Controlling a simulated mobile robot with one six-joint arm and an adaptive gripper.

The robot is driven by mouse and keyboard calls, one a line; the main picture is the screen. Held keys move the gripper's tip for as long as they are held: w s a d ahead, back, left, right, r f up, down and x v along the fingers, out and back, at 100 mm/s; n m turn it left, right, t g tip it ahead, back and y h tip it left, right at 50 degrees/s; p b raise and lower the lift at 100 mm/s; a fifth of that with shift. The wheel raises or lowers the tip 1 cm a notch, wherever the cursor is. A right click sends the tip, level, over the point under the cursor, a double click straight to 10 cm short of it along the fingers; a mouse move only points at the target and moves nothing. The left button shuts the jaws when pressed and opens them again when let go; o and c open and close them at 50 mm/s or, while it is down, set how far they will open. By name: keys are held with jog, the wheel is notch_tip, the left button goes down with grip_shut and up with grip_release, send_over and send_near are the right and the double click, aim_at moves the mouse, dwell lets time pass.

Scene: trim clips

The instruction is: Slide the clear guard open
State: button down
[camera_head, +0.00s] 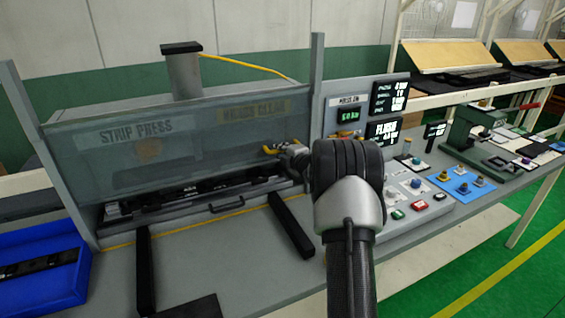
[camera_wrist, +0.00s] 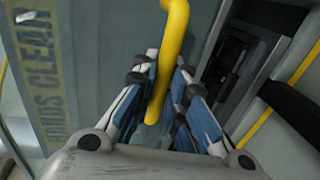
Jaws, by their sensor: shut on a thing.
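The clear guard (camera_head: 190,150) is a see-through panel standing across the front of the strip press, between two grey posts. It carries the labels "STRIP PRESS" and "HANDS CLEAR". In the wrist view the guard (camera_wrist: 95,40) fills the left side, with its lettering along the edge. A yellow handle (camera_wrist: 172,35) is on the guard near its right end. My gripper (camera_head: 275,150) is at this handle, beside the right post. In the wrist view my gripper (camera_wrist: 162,95) has its fingers on both sides of the handle's end and is shut on it.
Two black rails (camera_head: 291,226) lie on the bench in front of the press. A blue bin (camera_head: 45,262) with dark strips stands at the left. A control panel (camera_head: 365,110) and a button console (camera_head: 415,195) stand right of the press, beside my arm.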

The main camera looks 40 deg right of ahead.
notch_tip(320, 180, up, 7)
jog(key=p, duration=0.2)
jog(key=shift+r+p, duration=0.2)
jog(key=shift+p, duration=0.2)
jog(key=c, duration=1.6)
grip_release()
jog(key=shift+s, duration=0.15)
jog(key=v, duration=1.2)
